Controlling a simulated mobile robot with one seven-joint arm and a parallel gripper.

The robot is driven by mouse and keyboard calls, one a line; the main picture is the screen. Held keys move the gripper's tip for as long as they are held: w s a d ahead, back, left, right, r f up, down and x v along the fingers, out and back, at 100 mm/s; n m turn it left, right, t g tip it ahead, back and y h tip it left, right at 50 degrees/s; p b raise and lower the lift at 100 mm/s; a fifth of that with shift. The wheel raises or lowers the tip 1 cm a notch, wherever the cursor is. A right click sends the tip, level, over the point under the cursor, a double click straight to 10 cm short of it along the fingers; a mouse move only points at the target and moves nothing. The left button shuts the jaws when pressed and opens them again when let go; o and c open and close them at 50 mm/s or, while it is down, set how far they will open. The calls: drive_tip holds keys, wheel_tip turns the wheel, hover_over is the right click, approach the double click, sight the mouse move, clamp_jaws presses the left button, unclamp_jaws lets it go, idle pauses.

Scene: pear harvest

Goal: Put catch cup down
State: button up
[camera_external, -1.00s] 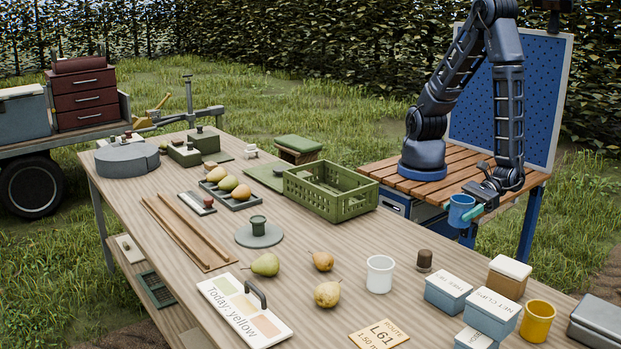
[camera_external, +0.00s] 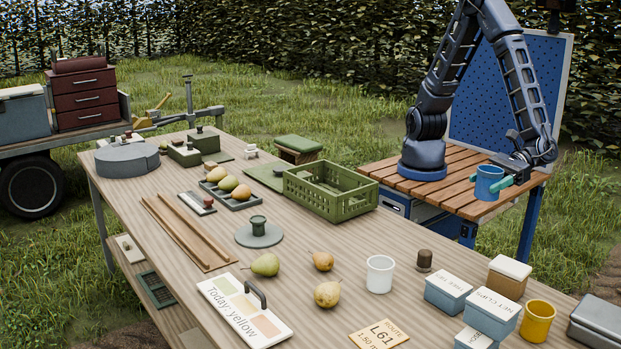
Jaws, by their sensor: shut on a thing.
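The catch cup is most likely the blue cup (camera_external: 487,184) at the right, upright over the slatted wooden top (camera_external: 455,203) of the side stand. A white cup (camera_external: 380,275) and a yellow mug (camera_external: 537,321) stand apart on the long table.
The long table (camera_external: 330,240) holds a green crate (camera_external: 330,192), loose pears (camera_external: 327,294), blue boxes (camera_external: 491,313) and a sign board (camera_external: 245,310). A blue pegboard (camera_external: 510,95) stands behind the stand.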

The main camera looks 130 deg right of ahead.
wheel_tip(320, 180, up, 6)
drive_tip(key=f+m+h, duration=0.1)
hover_over(510, 265)
drive_tip(key=shift+g, duration=0.3)
wheel_tip(510, 265, down, 19)
drive_tip(key=shift+f, duration=0.15)
drive_tip(key=shift+f, duration=0.15)
drive_tip(key=o, duration=0.9)
drive_tip(key=shift+o, duration=0.2)
drive_tip(key=shift+r, duration=0.2)
drive_tip(key=v, duration=1.2)
drive_tip(key=shift+a, duration=0.15)
